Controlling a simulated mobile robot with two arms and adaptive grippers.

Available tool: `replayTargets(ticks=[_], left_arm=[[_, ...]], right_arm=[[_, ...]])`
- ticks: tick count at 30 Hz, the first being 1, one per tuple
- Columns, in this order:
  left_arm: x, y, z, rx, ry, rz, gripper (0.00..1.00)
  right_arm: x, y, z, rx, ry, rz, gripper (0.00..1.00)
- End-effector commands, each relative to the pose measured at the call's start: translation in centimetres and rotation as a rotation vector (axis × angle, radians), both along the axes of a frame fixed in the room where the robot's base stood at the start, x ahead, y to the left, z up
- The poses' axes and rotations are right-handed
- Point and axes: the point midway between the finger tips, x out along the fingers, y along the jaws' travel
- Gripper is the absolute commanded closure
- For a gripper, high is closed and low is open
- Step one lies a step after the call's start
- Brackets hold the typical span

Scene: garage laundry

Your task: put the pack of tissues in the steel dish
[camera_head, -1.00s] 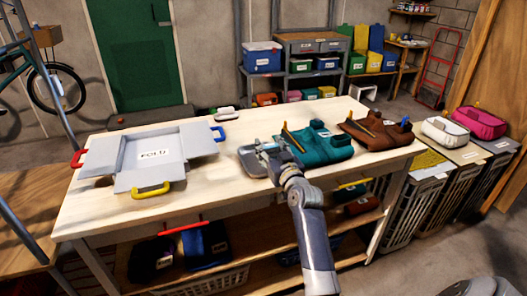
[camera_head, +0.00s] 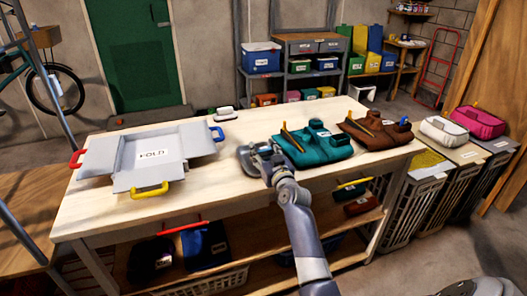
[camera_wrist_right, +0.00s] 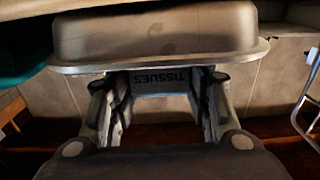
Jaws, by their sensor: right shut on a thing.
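The steel dish (camera_head: 244,160) is a small grey dish on the worktop, partly hidden behind my right gripper (camera_head: 260,153). In the right wrist view the dish (camera_wrist_right: 155,30) shows upside down at the top, rim towards my fingers. My right gripper (camera_wrist_right: 160,95) is shut on the pack of tissues (camera_wrist_right: 160,82), whose label "TISSUES" reads upside down between the fingers. The pack is close to the dish's rim; whether they touch, I cannot tell. The pack cannot be made out in the head view. My left gripper is not in view.
A grey folding board (camera_head: 190,145) with coloured handles lies on the left of the worktop (camera_head: 200,198). A folded teal garment (camera_head: 312,146) lies just right of my right gripper, and a brown one (camera_head: 375,132) beyond it. A small white-topped thing (camera_head: 224,114) stands at the back edge.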

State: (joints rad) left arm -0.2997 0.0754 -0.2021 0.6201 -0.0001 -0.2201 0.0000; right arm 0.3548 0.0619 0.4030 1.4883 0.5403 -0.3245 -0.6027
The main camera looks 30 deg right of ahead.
Motion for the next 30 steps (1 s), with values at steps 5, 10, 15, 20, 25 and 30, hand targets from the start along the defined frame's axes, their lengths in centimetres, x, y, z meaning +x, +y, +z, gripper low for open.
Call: replayTargets(ticks=[5,10,15,20,25,30], left_arm=[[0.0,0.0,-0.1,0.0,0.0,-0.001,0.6],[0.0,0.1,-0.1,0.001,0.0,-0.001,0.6],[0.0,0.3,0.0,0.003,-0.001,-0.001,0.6],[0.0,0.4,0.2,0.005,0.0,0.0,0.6],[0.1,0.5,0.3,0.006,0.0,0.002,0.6],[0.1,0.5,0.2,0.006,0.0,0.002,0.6]], right_arm=[[0.0,0.0,-0.3,0.0,0.001,0.0,0.35],[0.0,0.0,-0.3,0.0,0.001,0.0,0.35],[0.0,0.0,-0.1,0.0,0.001,0.0,0.35],[-0.8,0.2,0.0,0.0,0.002,0.0,0.35],[-3.5,0.9,0.0,0.0,0.003,0.0,0.35],[-6.9,1.7,-0.1,0.0,0.003,0.001,0.35]])
